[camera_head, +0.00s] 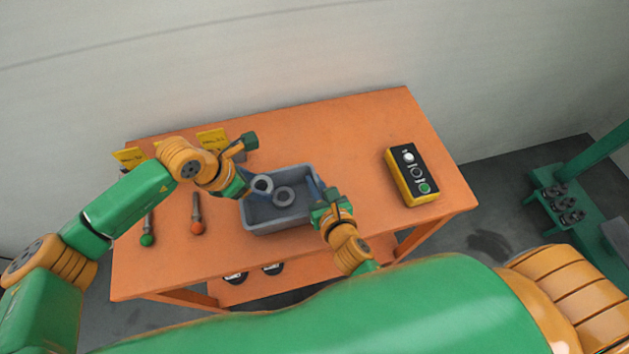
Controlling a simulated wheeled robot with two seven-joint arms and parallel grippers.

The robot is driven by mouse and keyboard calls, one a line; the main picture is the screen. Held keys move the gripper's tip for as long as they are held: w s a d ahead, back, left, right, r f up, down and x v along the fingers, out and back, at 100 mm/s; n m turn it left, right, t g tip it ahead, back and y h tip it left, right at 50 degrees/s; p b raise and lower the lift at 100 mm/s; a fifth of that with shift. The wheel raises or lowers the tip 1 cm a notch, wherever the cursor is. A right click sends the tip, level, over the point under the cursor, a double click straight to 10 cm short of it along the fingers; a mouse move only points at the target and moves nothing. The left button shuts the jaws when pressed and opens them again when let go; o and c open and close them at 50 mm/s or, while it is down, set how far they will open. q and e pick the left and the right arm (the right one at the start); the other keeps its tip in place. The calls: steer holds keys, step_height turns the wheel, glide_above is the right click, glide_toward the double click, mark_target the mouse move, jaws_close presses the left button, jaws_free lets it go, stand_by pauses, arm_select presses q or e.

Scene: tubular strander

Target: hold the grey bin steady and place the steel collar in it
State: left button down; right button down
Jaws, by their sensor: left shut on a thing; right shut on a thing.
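The grey bin (290,222) stands on the orange table near its middle. My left gripper (252,187) is at the bin's left side, shut on a grey steel collar (262,184), which it holds over the left part of the bin. A second grey ring (284,197) lies inside the bin, just right of the held collar. My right gripper (319,198) is shut on the bin's right wall. Its fingertips are partly hidden by its own body.
The orange table (350,130) has a yellow-and-black button box (411,176) on its right. Yellow signs (213,139) stand at the back left. The table is clear between bin and button box.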

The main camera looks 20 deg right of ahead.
arm_select(q)
steer(key=shift+s+a+f+g, duration=0.2)
steer(key=shift+s+f+g, duration=0.1)
steer(key=shift+s+f, duration=0.7)
arm_select(e)
steer(key=shift+s+a+r, duration=0.1)
steer(key=shift+a, duration=0.05)
arm_select(q)
steer(key=shift+w+f, duration=0.1)
steer(key=shift+c, duration=1.1)
jaws_free()
steer(key=shift+o, duration=1.1)
steer(key=shift+s, duration=0.25)
arm_select(e)
steer(key=shift+s, duration=0.25)
steer(key=shift+d, duration=0.2)
steer(key=shift+w+d+f, duration=0.15)
steer(key=shift+w+f, duration=0.4)
steer(key=shift+w, duration=0.25)
arm_select(q)
steer(key=d+v, duration=0.1)
steer(key=v, duration=1.2)
steer(key=shift+w+r, duration=0.35)
steer(key=shift+r, duration=0.15)
arm_select(e)
steer(key=shift+r, duration=0.1)
arm_select(q)
steer(key=shift+d, duration=0.1)
